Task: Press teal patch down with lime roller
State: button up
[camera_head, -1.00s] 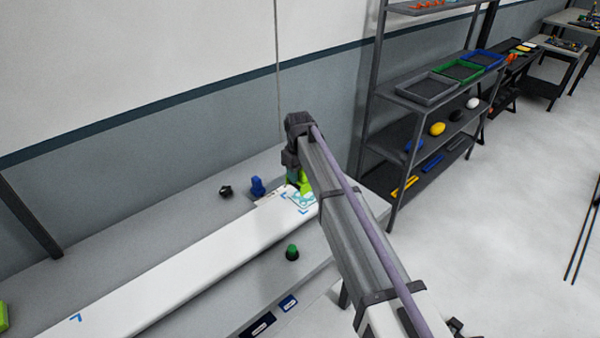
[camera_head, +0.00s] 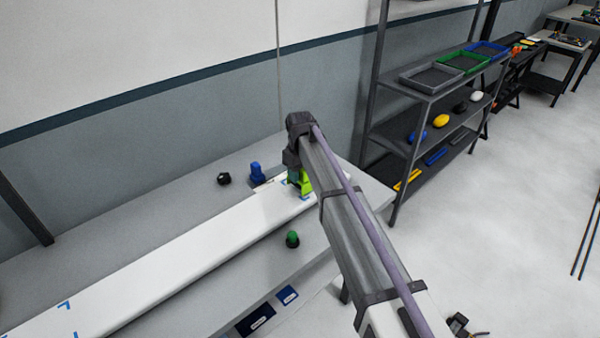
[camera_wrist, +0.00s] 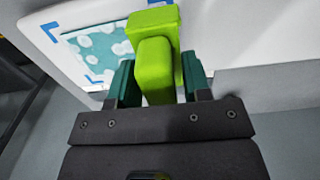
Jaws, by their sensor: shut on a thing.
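The lime roller (camera_wrist: 153,68) is between the two dark teal fingers of my gripper (camera_wrist: 158,82), which is shut on its handle. In the wrist view its wider head (camera_wrist: 152,22) points away from me and overlaps the right side of the teal patch. The teal patch (camera_wrist: 88,52) has white blotches and lies on a white surface between blue corner marks. I cannot tell whether the roller touches it. In the head view the lime roller (camera_head: 306,184) shows just beside my gripper (camera_head: 294,176) over the white panel, and the patch is mostly hidden there.
The long white panel (camera_head: 170,265) runs along the grey bench (camera_head: 140,213). A blue object (camera_head: 257,172) and a black one (camera_head: 224,179) stand behind it; a green-topped one (camera_head: 292,239) stands in front. A shelf rack (camera_head: 392,150) stands at the right.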

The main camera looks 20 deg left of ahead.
jog(key=shift+f+b, duration=0.8)
jog(key=shift+w, duration=0.1)
jog(key=shift+w+d, duration=0.6)
jog(key=shift+w, duration=0.3)
jog(key=shift+w+d, duration=0.55)
jog(key=shift+w, duration=0.35)
jog(key=shift+w+d, duration=0.3)
jog(key=shift+w, duration=0.2)
jog(key=shift+w+d, duration=0.25)
jog(key=shift+w, duration=0.2)
jog(key=shift+w, duration=0.1)
jog(key=shift+w+d, duration=0.55)
jog(key=shift+w, duration=0.3)
